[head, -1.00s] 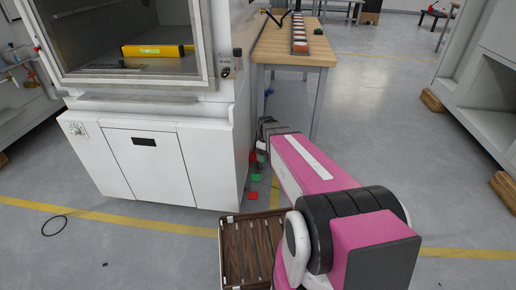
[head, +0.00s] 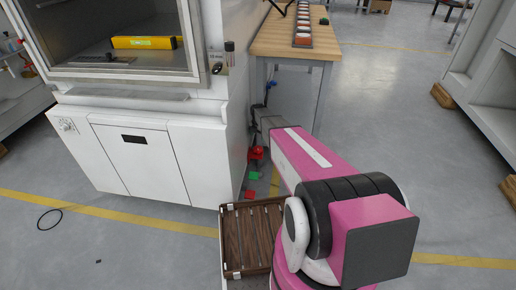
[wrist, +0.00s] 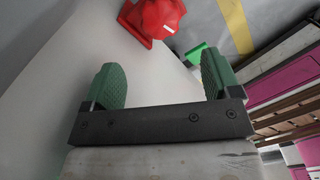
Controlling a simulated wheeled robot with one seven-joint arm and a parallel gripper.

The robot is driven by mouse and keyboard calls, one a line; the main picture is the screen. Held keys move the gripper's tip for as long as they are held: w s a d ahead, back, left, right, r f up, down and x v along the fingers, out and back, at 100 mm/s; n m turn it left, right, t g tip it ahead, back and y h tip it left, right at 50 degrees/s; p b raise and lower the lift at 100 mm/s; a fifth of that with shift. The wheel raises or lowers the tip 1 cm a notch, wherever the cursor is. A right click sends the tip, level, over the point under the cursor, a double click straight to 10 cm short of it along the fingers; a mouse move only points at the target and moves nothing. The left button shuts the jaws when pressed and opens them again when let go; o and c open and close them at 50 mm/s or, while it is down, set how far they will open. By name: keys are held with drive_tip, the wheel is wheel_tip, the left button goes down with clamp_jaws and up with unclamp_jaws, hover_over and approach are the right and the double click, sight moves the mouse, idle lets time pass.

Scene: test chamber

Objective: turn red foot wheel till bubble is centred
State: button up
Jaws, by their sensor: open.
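The red foot wheel (wrist: 160,16) is at the top of the wrist view, beyond my fingertips, with a white mark on its face. In the head view a red part (head: 256,153) shows low at the cabinet's right side. My gripper (wrist: 159,84) has two green ribbed fingers spread wide with nothing between them. The wheel is apart from both fingers. In the head view my arm mostly hides the gripper. A yellow level (head: 146,42) with a bright green vial lies inside the cabinet; its bubble is too small to make out.
The white cabinet (head: 150,160) stands left of my arm. Green (head: 254,175) and red (head: 249,195) patches lie by the cabinet's base. A brown slatted tray (head: 236,235) is in front. Open floor lies to the right.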

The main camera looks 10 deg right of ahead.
sight(258, 148)
wheel_tip(258, 148, down, 10)
drive_tip(key=shift+f, duration=0.25)
idle(0.3)
drive_tip(key=c, duration=0.9)
